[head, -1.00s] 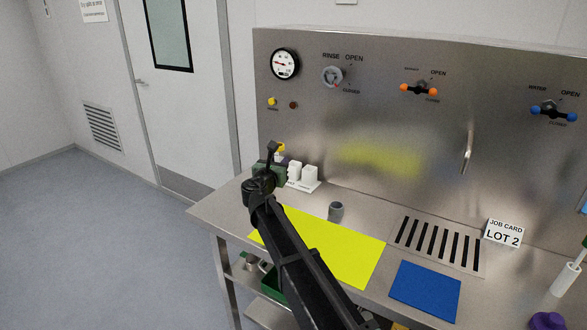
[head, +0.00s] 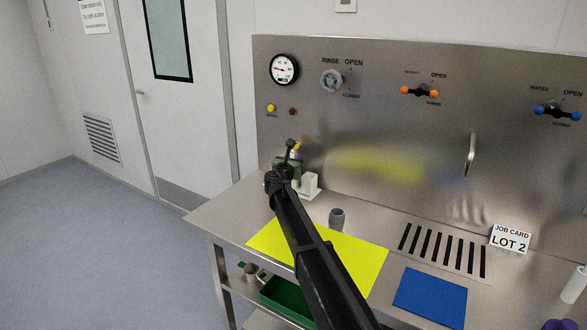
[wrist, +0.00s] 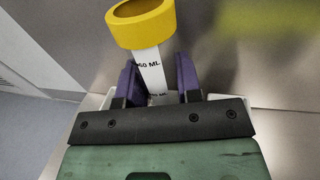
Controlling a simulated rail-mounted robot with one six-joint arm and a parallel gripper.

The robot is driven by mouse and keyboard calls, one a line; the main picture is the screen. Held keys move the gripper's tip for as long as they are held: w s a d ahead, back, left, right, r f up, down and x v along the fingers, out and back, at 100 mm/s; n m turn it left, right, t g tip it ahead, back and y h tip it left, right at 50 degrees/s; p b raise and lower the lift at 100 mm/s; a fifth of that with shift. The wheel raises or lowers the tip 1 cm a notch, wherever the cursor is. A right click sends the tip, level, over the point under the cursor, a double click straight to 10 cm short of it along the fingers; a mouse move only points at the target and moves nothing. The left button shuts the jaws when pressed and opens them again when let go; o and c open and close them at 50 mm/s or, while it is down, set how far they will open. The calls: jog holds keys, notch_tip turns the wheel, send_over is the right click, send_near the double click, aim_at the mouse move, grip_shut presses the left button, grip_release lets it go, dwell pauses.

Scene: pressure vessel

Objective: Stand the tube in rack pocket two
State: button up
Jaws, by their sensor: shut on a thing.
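The tube (wrist: 149,58) has a white body with black "50 ML" lettering and a wide yellow rim. It stands between the two purple fingers of my gripper (wrist: 159,82), which is shut on it. In the head view, my gripper (head: 291,162) is at the back left of the bench, with the yellow rim showing just above it. The white rack (head: 312,186) is partly hidden behind my gripper and arm. The tube's lower end is hidden, so I cannot tell whether it is in a pocket or above one.
A grey cup (head: 337,216) stands right of the rack, behind a yellow mat (head: 350,256). The steel panel (head: 400,150) rises close behind the rack.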

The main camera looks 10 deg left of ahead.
jog(key=shift+r, duration=0.15)
jog(key=shift+f+b, duration=0.55)
jog(key=shift+f, duration=0.15)
jog(key=o, duration=0.9)
jog(key=shift+r, duration=0.1)
jog(key=shift+o, duration=0.2)
jog(key=shift+r+p, duration=0.2)
jog(key=shift+p, duration=0.1)
jog(key=shift+r+p, duration=0.55)
jog(key=v, duration=1.2)
jog(key=shift+f, duration=0.1)
